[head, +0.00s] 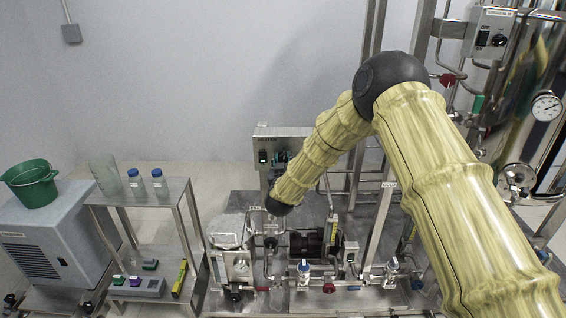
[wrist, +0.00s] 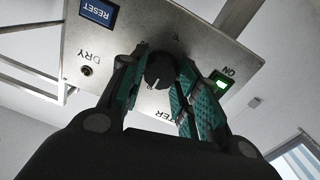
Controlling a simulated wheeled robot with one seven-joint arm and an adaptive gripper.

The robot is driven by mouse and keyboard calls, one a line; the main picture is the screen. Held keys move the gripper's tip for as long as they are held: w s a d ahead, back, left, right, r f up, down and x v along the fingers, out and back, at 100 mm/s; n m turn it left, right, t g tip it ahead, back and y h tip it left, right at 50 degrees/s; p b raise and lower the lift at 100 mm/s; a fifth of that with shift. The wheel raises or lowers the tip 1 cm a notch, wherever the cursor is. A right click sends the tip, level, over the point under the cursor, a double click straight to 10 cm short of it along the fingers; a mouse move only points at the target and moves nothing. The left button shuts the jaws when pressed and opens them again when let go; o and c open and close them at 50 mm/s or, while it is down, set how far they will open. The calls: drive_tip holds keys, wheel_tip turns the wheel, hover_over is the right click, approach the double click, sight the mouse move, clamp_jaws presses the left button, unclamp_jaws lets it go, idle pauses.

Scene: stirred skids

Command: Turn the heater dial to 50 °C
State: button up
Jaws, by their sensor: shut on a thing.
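The heater box (wrist: 90,50) is a grey metal panel that shows upside down in the wrist view. Its black round dial (wrist: 159,68) sits between my gripper's teal-padded fingers. My gripper (wrist: 160,76) is shut on the dial, one finger on each side. A pale pointer line on the dial points toward the bottom of the picture. The scale around it is mostly hidden or too small to read. A green lamp marked ON is lit at the panel's right.
The panel also carries a blue RESET button (wrist: 98,12) and a DRY lamp (wrist: 86,71). Pipes, valves and a pump (head: 308,243) stand below the heater box. A steel shelf (head: 150,195) with bottles stands at left, beside a grey chiller (head: 50,245) bearing a green bucket (head: 32,184).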

drive_tip(key=shift+m, duration=0.3)
drive_tip(key=m+b, duration=0.2)
drive_tip(key=m, duration=0.3)
drive_tip(key=shift+d, duration=0.1)
drive_tip(key=m+b, duration=0.2)
drive_tip(key=m, duration=0.3)
drive_tip(key=shift+m, duration=0.3)
drive_tip(key=o, duration=1)
drive_tip(key=shift+d, duration=0.1)
drive_tip(key=shift+g+y, duration=0.3)
drive_tip(key=s, duration=1.2)
drive_tip(key=shift+a+r, duration=0.2)
drive_tip(key=shift+r, duration=0.1)
